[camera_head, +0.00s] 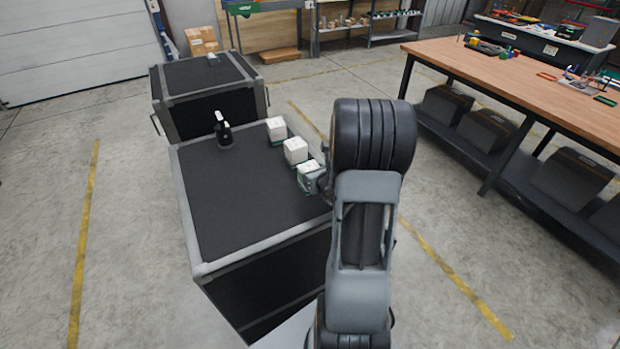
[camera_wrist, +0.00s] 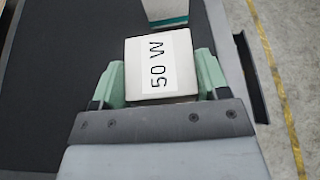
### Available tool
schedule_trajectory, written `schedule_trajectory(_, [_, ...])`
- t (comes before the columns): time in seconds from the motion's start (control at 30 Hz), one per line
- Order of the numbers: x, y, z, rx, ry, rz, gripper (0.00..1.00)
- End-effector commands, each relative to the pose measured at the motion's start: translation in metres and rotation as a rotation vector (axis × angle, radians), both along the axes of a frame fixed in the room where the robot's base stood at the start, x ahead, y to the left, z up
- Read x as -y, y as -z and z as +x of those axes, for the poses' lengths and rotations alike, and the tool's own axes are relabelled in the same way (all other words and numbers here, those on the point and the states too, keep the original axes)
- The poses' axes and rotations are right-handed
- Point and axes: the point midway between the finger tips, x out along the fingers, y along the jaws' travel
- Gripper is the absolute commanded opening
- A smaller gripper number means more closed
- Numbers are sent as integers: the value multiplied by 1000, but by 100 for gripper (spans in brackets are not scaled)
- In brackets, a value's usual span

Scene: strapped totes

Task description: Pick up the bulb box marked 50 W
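The bulb box marked 50 W (camera_wrist: 160,66) is a white box with its printed label up, in the middle of the wrist view. My gripper (camera_wrist: 160,82) has its two green fingers on either side of it, close against its sides; I cannot tell whether they press on it. In the head view this appears to be the nearest of three white boxes (camera_head: 309,175), by the right edge of the black case (camera_head: 235,205), with my arm partly over it. The middle box (camera_head: 295,151) and the far box (camera_head: 277,130) stand in a row behind it.
A dark bottle-like object (camera_head: 223,130) stands on the case's far part. A second black case (camera_head: 205,95) stands behind. A workbench (camera_head: 530,80) with tools is at the right. The left part of the near case top is clear.

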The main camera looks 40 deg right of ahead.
Motion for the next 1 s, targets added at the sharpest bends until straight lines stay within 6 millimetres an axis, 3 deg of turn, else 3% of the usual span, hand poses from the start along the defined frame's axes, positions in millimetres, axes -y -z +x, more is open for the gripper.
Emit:
schedule_trajectory(0.27, [-1,0,0,0,-1,-1,42])
schedule_trajectory(0.67, [-1,-9,1,2,-3,-2,42])
schedule_trajectory(0.83, [-1,-35,1,5,-2,-5,42])
schedule_trajectory(1.0, [30,-68,1,6,2,-7,42])
